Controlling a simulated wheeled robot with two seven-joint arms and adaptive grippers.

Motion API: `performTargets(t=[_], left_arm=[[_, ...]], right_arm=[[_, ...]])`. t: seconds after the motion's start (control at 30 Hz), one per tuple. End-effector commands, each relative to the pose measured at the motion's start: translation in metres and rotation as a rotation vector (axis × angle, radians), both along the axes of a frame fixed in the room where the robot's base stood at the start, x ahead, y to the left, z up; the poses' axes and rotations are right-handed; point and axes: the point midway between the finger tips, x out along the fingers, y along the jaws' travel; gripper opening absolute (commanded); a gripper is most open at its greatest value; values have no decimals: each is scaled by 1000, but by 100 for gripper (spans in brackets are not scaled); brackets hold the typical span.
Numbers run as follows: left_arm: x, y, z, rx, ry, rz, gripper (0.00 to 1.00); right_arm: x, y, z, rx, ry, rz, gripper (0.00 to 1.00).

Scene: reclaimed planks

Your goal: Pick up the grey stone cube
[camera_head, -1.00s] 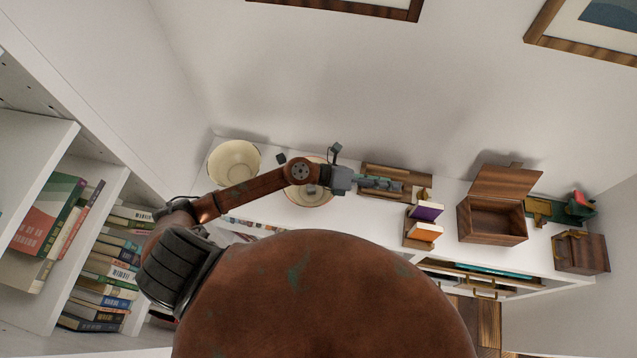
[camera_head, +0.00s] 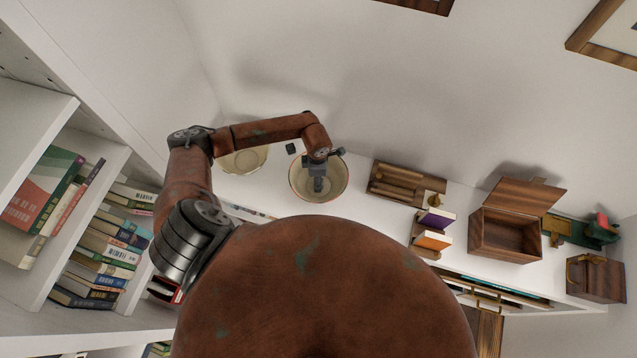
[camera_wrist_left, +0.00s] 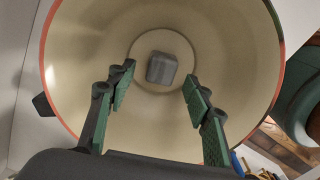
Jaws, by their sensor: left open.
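The grey stone cube (camera_wrist_left: 162,69) lies on the bottom of a cream bowl with a red rim (camera_wrist_left: 215,45), near the centre, in the left wrist view. In the head view the same bowl (camera_head: 337,172) stands on the white shelf, and my gripper hides the cube inside it. My left gripper (camera_head: 319,186) points down into the bowl. In the left wrist view the green-padded fingers of this gripper (camera_wrist_left: 159,86) are open, one to each side of the cube, with nothing between them touching it. My right gripper is not in view.
A second cream bowl (camera_head: 243,160) stands left, partly behind my arm. A small dark block (camera_head: 291,149) sits between the bowls. To the right are a wooden tray (camera_head: 395,182), books (camera_head: 436,220) and an open wooden box (camera_head: 505,235). The wall is close behind.

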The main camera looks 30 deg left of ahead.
Motion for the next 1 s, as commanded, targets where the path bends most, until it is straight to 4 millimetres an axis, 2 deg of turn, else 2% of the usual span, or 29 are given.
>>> performTargets(t=[0.1, 0.2, 0.47, 1.0], left_arm=[[0, -2, -18, -2, 2, 2, 46], [0, -1, -26, -1, 2, 3, 46], [-1, 0, -28, -1, 0, 4, 46], [-1, 0, -28, -2, 0, 4, 10]], right_arm=[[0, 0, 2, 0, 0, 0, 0], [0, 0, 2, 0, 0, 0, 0], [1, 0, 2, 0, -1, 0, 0], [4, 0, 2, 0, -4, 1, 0]])
